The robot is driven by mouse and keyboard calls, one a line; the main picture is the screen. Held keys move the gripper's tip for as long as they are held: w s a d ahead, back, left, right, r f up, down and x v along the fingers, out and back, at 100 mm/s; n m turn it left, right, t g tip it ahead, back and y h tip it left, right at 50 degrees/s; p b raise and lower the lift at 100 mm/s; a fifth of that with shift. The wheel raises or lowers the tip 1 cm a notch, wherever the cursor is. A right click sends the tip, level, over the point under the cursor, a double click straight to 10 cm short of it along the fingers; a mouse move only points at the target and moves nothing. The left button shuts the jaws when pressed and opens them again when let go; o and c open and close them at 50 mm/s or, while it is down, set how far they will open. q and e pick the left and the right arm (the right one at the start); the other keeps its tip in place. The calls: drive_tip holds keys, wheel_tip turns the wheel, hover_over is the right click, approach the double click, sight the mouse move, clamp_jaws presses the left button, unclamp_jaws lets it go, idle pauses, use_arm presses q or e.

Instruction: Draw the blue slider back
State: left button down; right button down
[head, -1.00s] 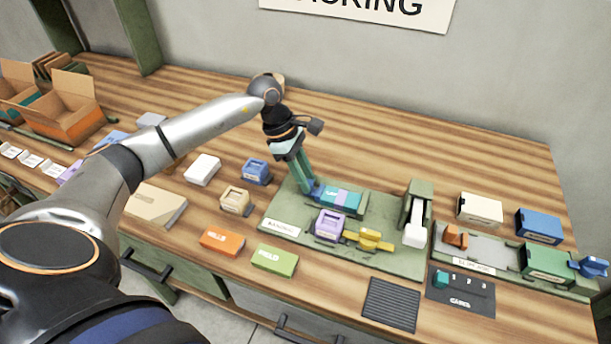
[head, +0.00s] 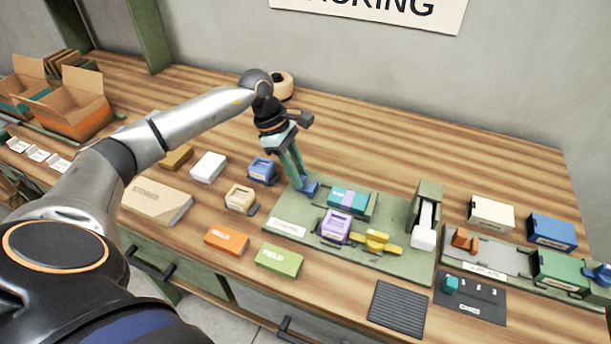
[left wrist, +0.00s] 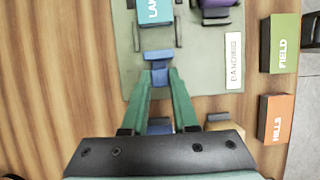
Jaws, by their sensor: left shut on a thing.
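The blue slider (head: 308,186) is at the left end of a rail on the green board (head: 395,263). My left gripper (head: 303,180) reaches down and is shut on the slider. In the left wrist view the slider (left wrist: 158,57) shows between the tips of my green fingers (left wrist: 160,80). My right gripper is not in view.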

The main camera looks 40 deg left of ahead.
use_arm(q)
drive_tip(key=c, duration=0.9)
unclamp_jaws()
drive_tip(key=shift+s+a, duration=0.1)
drive_tip(key=shift+a, duration=0.25)
drive_tip(key=shift+o, duration=1.1)
drive_tip(key=shift+d, duration=0.1)
drive_tip(key=shift+r, duration=0.1)
drive_tip(key=b+v, duration=0.1)
drive_tip(key=v, duration=1.1)
drive_tip(key=shift+r, duration=0.15)
drive_tip(key=shift+s, duration=0.1)
